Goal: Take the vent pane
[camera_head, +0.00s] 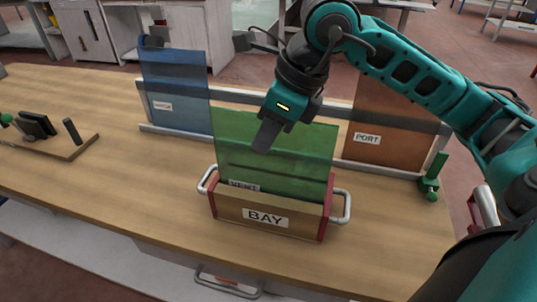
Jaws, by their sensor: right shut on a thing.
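The vent pane (305,155) is a clear green sheet with a white label reading VENT near its bottom. It stands upright in a wooden box marked BAY (230,208), and its lower edge is hidden behind the box's front wall. The box has red ends and a metal handle at each side. My right gripper (267,134) comes down from above and is shut on the pane's upper edge, left of the middle. My left gripper is not in view.
A long rack rail (240,96) behind the box holds a blue pane (178,90) at left and a brown pane labelled PORT (385,115) at right. A green clamp (432,180) stands at its right end. A small board (70,150) with dark blocks lies far left. The table's front left is clear.

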